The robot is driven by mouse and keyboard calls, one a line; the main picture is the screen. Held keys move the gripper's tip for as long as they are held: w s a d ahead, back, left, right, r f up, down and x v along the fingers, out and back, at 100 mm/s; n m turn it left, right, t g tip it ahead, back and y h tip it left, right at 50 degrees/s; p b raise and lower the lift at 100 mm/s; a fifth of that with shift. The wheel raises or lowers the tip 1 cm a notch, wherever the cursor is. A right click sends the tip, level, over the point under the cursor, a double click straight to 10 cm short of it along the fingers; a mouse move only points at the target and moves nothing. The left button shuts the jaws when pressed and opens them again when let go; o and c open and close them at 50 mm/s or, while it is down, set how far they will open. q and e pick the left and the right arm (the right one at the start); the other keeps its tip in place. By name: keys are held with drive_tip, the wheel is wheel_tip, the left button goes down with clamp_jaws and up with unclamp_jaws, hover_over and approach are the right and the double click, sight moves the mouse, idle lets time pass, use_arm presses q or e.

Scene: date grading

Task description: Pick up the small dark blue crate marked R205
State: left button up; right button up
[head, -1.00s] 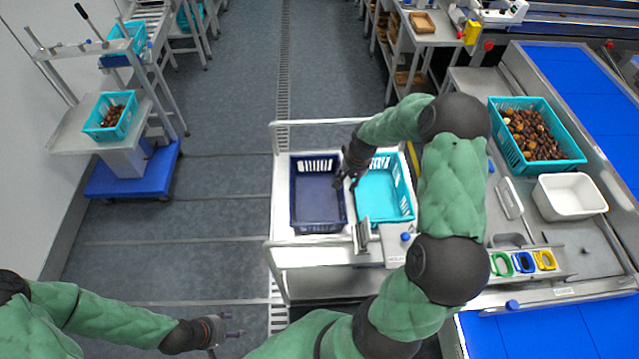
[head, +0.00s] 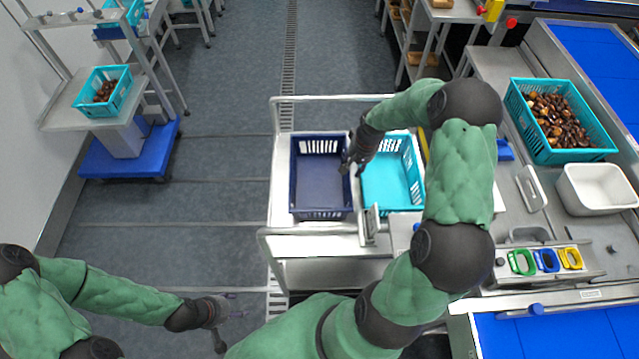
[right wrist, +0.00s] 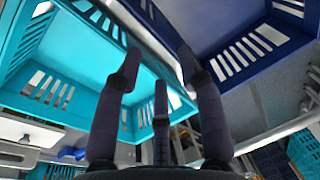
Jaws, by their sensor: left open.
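The dark blue crate (head: 320,213) is empty and stands upright on the white cart, left of an empty turquoise crate (head: 393,208). No R205 marking is legible. My right gripper (head: 352,170) is at the dark blue crate's right rim, beside the turquoise crate. In the right wrist view its fingers (right wrist: 160,70) are spread, with the dark blue crate (right wrist: 235,45) to the right and the turquoise crate (right wrist: 60,75) to the left. I cannot tell whether they touch the rim. My left gripper (head: 224,318) is open and empty, low over the floor left of the cart.
The cart (head: 282,190) has a rail at the back and front. At right, a turquoise crate of dates (head: 585,155) and a white tub (head: 598,190) stand on the bench. A turquoise crate (head: 92,108) rests on a scale stand at left. The floor between is clear.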

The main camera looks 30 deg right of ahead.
sight(347, 178)
drive_tip(key=shift+w+a+f+b, duration=0.1)
drive_tip(key=shift+w+f+b, duration=0.3)
drive_tip(key=shift+f, duration=1.4)
drive_tip(key=shift+w+d+f+b, duration=0.15)
drive_tip(key=shift+w+f, duration=0.35)
drive_tip(key=shift+f, duration=1.35)
drive_tip(key=shift+w+a+f+b, duration=0.15)
drive_tip(key=shift+w+f+b, duration=0.25)
drive_tip(key=shift+f, duration=1.4)
clamp_jaws()
drive_tip(key=shift+w, duration=0.1)
